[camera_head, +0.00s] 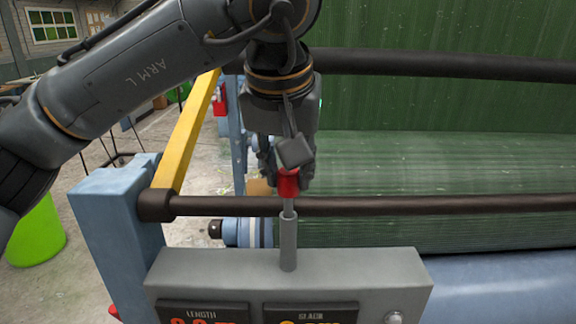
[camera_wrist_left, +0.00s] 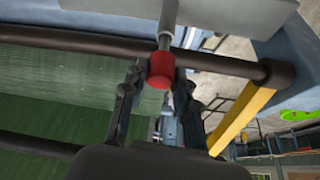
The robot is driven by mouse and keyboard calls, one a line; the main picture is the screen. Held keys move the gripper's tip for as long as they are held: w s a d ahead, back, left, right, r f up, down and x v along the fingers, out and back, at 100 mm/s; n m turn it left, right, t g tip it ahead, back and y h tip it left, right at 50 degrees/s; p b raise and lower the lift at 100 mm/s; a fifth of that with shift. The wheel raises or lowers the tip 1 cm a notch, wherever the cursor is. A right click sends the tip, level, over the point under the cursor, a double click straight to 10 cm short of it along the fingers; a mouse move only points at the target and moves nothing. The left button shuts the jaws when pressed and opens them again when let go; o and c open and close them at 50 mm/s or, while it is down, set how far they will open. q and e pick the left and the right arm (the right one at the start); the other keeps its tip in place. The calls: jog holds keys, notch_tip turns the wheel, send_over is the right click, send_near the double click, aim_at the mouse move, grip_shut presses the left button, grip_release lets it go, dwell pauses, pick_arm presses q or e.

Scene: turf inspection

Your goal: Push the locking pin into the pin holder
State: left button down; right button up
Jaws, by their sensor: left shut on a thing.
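The locking pin has a red head (camera_head: 289,183) and a thin grey shaft that points down. My left gripper (camera_head: 288,172) is shut on the red head from above. The pin's shaft meets the top of the grey upright tube, the pin holder (camera_head: 288,243), which stands on the back of the grey display box. In the left wrist view, the red head (camera_wrist_left: 161,70) lies between my left fingers (camera_wrist_left: 160,85), with the shaft running up from it. How deep the shaft sits in the tube is hard to tell. My right gripper is not in view.
A dark horizontal bar (camera_head: 400,206) runs just behind the pin. The grey display box (camera_head: 300,262) stands in front. A yellow bar (camera_head: 187,132) and a blue post (camera_head: 115,215) are at left. Green turf (camera_head: 420,165) fills the back. A green bin (camera_head: 38,235) stands at far left.

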pick_arm(q)
jog(key=shift+f+b, duration=0.45)
jog(key=shift+f, duration=0.3)
jog(key=c, duration=0.9)
grip_release()
jog(key=shift+c, duration=0.2)
jog(key=v, duration=1.2)
